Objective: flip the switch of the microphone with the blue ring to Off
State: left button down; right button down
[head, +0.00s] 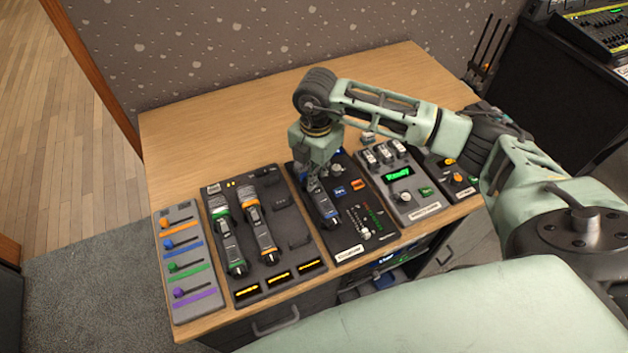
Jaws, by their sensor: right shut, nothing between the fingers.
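The microphone with the blue ring (325,211) lies lengthwise on the dark panel (372,240) in the middle of the table. Its upper part is hidden behind my right gripper (316,183), so I cannot tell how its switch stands. My right gripper points down over that upper part with its fingers shut and nothing held. I cannot tell whether the fingertips touch the microphone. My left gripper is not in view.
Microphones with a green ring (229,245) and an orange ring (260,232) lie on the panel to the left. A grey fader panel (190,299) is at far left. A grey panel with a green display (402,192) stands right. The wooden table (205,135) is clear at the back left.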

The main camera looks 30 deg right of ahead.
jog(key=shift+f+b, duration=0.95)
jog(key=shift+f, duration=0.3)
dwell(1.0)
jog(key=shift+s+r, duration=0.1)
jog(key=shift+r, duration=0.1)
jog(key=shift+r+p, duration=0.9)
jog(key=shift+p, duration=0.05)
jog(key=shift+r+p, duration=1.65)
jog(key=shift+r, duration=0.9)
jog(key=shift+f, duration=0.1)
